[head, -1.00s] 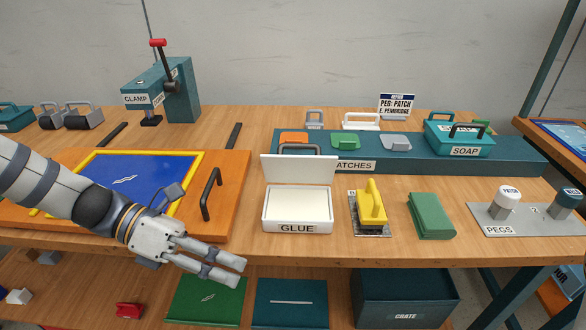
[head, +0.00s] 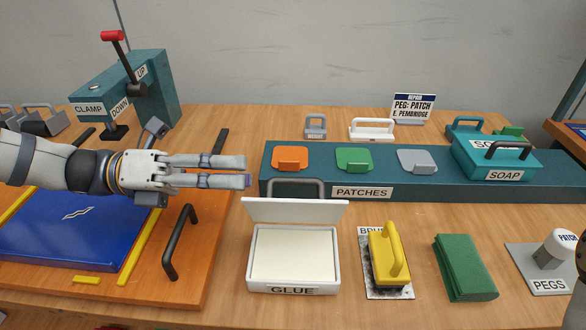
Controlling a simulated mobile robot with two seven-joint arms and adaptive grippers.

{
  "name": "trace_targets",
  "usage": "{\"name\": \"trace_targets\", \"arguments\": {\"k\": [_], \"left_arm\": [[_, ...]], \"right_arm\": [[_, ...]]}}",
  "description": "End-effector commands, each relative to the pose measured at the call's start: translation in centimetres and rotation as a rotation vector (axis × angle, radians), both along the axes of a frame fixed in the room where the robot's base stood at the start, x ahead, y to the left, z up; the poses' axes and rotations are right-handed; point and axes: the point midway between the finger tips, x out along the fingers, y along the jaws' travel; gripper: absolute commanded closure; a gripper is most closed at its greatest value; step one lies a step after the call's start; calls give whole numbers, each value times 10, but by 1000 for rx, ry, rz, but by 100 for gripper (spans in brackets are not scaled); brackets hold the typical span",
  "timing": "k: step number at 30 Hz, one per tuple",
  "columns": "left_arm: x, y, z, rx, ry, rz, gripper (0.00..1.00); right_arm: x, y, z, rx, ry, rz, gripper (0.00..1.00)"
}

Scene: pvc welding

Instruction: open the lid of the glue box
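The white glue box (head: 294,284) stands on the bench with its GLUE label facing front. Its lid (head: 295,210) is raised along the back edge, and the pale inside of the box shows. A dark grey handle (head: 297,185) shows behind the top of the lid. My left gripper (head: 248,172) is up and to the left of the lid, apart from it, pointing right. Its two fingers are parallel with a gap between them, and nothing is held. My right gripper is not in view.
The patches shelf (head: 420,191) is just behind the box. A yellow-handled brush (head: 390,258) and a green block (head: 465,267) stand to the right. The orange board's black handle (head: 180,242) rises to the left. A clamp (head: 150,88) stands at back left.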

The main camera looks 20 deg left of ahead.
Motion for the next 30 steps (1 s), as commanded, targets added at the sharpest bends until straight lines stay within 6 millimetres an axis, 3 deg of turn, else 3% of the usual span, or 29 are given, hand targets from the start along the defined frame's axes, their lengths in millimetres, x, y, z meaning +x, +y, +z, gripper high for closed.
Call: {"name": "trace_targets", "arguments": {"k": [1,6,12,21,25,30], "left_arm": [[3,-13,-11,-2,18,-4,70],[15,-53,-12,0,20,-4,70],[23,-80,-7,2,10,-1,70],[24,-84,-3,1,5,0,70],[24,-83,-3,1,5,0,100],[24,-83,-3,0,4,1,100]], "right_arm": [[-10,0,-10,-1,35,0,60],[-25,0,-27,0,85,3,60],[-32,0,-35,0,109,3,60],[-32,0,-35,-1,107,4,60],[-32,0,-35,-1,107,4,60],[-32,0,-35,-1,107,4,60]]}}
